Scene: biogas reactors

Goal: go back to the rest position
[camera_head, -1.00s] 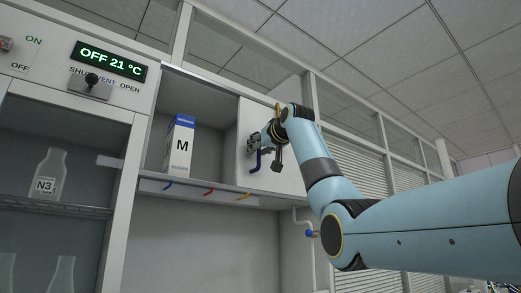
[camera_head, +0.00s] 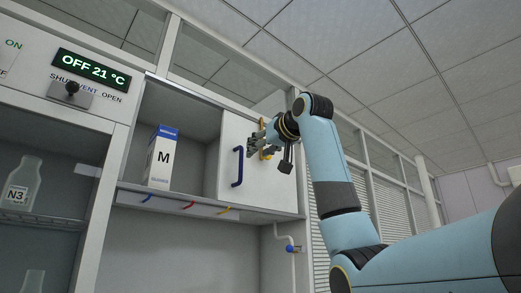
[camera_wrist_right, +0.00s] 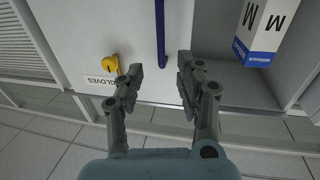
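My right gripper (camera_head: 254,146) is in front of the white cabinet door (camera_head: 228,196), to the right of its blue handle (camera_head: 238,167). In the right wrist view the right gripper (camera_wrist_right: 160,76) is open, its two dark fingers well apart with nothing between their tips. The blue handle (camera_wrist_right: 160,30) shows beyond the fingertips, and I see no contact with it. My left gripper is in neither view.
A box marked M (camera_head: 160,160) stands on the open shelf left of the door. Coloured hooks (camera_head: 188,205) sit below. A bottle marked N3 (camera_head: 18,188) is in the left cabinet. A yellow knob (camera_wrist_right: 110,64) and a GLOVES label (camera_wrist_right: 100,81) show in the wrist view.

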